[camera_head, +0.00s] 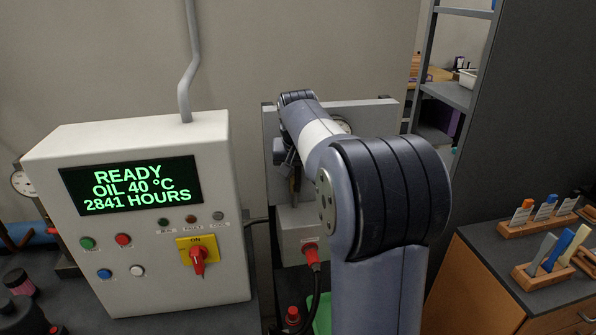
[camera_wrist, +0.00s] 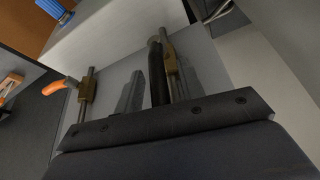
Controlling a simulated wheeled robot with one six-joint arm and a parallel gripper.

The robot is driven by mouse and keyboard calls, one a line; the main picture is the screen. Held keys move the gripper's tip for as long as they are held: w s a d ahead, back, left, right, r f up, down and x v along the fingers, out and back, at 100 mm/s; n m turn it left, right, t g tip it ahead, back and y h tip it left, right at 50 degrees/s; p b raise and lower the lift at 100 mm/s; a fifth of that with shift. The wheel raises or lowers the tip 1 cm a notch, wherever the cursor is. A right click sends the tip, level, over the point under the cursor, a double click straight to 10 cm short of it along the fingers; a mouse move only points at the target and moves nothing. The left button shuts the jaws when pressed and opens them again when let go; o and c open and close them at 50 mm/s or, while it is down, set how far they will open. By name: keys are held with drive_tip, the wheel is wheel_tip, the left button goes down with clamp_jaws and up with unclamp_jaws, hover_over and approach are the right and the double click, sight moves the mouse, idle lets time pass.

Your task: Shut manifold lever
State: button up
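In the wrist view, an orange-handled lever (camera_wrist: 62,86) sticks out to the left from a brass valve body (camera_wrist: 87,90) on a thin upright pipe. A second brass fitting (camera_wrist: 171,62) stands on another pipe near the middle.
A control cabinet (camera_head: 125,265) with a lit display and a red switch on a yellow plate (camera_head: 197,257) stands at left. A grey box (camera_head: 292,232) with a red connector (camera_head: 312,256) sits below the panel. At right is a bench (camera_head: 480,258) with tool racks (camera_head: 535,274).

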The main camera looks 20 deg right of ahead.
drive_tip(key=shift+c, duration=0.4)
clamp_jaws()
